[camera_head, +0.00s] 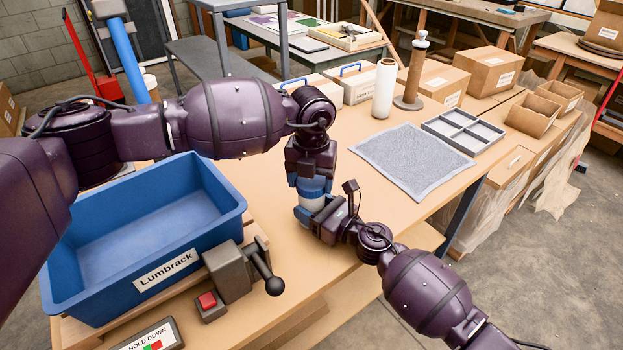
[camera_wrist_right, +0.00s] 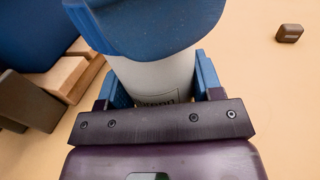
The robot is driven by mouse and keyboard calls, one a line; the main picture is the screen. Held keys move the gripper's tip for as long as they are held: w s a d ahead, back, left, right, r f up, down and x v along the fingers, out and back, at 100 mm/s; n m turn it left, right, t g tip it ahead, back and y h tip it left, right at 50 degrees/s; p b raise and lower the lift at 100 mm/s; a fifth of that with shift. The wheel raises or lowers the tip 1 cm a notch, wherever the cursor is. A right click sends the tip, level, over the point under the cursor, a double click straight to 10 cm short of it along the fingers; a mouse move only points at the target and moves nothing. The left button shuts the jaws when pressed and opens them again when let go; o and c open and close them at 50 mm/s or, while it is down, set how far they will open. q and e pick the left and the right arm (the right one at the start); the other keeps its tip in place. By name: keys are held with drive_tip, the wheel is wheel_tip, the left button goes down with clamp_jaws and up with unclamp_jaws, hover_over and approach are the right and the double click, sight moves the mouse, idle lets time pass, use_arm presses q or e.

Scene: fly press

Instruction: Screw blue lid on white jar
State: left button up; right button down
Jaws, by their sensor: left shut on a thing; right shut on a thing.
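The white jar (camera_head: 311,201) stands upright between the blue-padded fingers of my right gripper (camera_head: 308,212). In the right wrist view the jar (camera_wrist_right: 158,82) fills the gap between both fingers (camera_wrist_right: 155,85), and its printed label is partly hidden by the gripper. The blue lid (camera_head: 314,184) is at the jar's top, and in the right wrist view the lid (camera_wrist_right: 145,28) covers the mouth. I cannot tell how far it is threaded. My left gripper (camera_head: 313,178) comes from above and is shut on the lid. Its fingertips are hard to make out.
A blue bin (camera_head: 160,265) labelled Lumbrack stands at the left. A grey lever device (camera_head: 228,270) and a red button (camera_head: 208,301) are in front of it.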

use_arm(q)
drive_tip(key=m, duration=1.3)
drive_tip(key=shift+w+a+m, duration=0.1)
drive_tip(key=shift+m, duration=0.3)
drive_tip(key=m, duration=0.6)
drive_tip(key=shift+m, duration=0.4)
drive_tip(key=m, duration=0.7)
drive_tip(key=shift+w+m, duration=0.1)
drive_tip(key=shift+m, duration=0.2)
drive_tip(key=o, duration=0.9)
drive_tip(key=shift+r, duration=2.2)
